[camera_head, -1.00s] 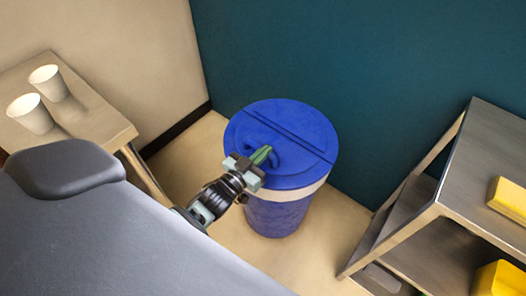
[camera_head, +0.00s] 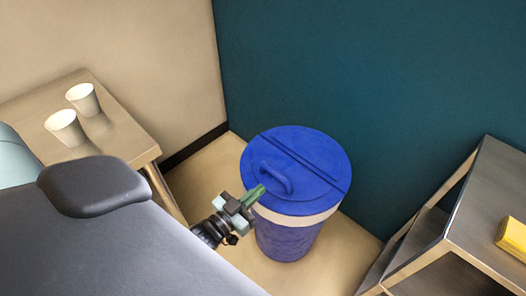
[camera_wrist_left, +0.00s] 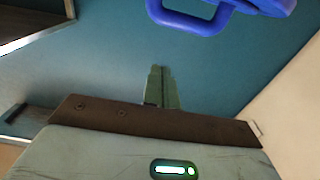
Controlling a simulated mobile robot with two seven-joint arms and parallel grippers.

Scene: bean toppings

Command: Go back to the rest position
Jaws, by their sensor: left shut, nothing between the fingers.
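My left gripper (camera_head: 250,197) is shut and empty, with its green fingers pressed together. In the head view it is at the lower left side of the blue bin (camera_head: 288,238), near the bin's lid (camera_head: 310,190). The lid is on the bin and has a raised loop handle (camera_head: 272,178). In the left wrist view the shut fingers (camera_wrist_left: 162,88) point toward the teal wall, and the blue handle (camera_wrist_left: 190,20) is beyond them, apart from the fingertips. My right gripper is in neither view.
A small table (camera_head: 125,135) at the left bears two white cups (camera_head: 83,99) (camera_head: 66,128). A metal shelf unit (camera_head: 480,215) stands at the right with a yellow item (camera_head: 513,238) on top. The teal wall (camera_head: 370,80) is behind the bin. Bare floor (camera_head: 205,170) shows between table and bin.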

